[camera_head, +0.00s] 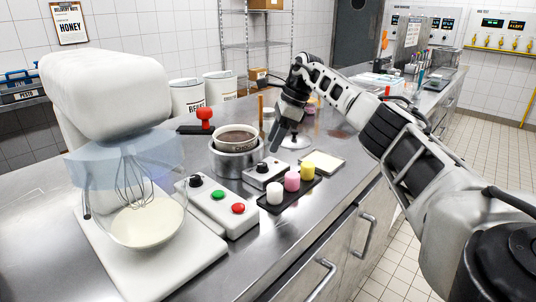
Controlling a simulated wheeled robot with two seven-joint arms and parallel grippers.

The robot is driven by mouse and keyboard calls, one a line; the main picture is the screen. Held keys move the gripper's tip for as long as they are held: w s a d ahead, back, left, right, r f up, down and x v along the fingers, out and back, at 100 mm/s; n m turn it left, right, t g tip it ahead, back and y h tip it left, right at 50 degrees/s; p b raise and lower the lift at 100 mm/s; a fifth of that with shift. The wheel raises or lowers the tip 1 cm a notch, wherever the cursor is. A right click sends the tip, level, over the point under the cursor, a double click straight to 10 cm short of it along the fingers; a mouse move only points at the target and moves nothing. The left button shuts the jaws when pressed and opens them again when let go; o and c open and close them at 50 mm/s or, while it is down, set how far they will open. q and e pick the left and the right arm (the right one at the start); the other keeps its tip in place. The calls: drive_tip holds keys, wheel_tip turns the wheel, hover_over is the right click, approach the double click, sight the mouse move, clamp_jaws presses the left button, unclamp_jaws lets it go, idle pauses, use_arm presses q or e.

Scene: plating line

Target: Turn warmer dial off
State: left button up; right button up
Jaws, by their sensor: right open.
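A chocolate pot labelled "CHOC" (238,138) sits in a round metal warmer (233,163) in the middle of the counter. In front of its right side is a small white control box (272,172) with a black dial (262,167). The dial's exact setting is too small to read. My right gripper (278,146) is open and points down, above and just behind the control box. Its fingers look apart from the dial. My left gripper is not in view.
A mixer (108,95) with a glass bowl (145,222) stands left. Its control panel (218,208) has a black knob, green and red buttons. A black tray (290,199) with white, pink and yellow pieces lies right of the panel. A red-handled stamp (205,117) stands behind.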

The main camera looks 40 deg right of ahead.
drive_tip(key=p+v, duration=0.1)
drive_tip(key=v, duration=0.8)
drive_tip(key=shift+r, duration=0.1)
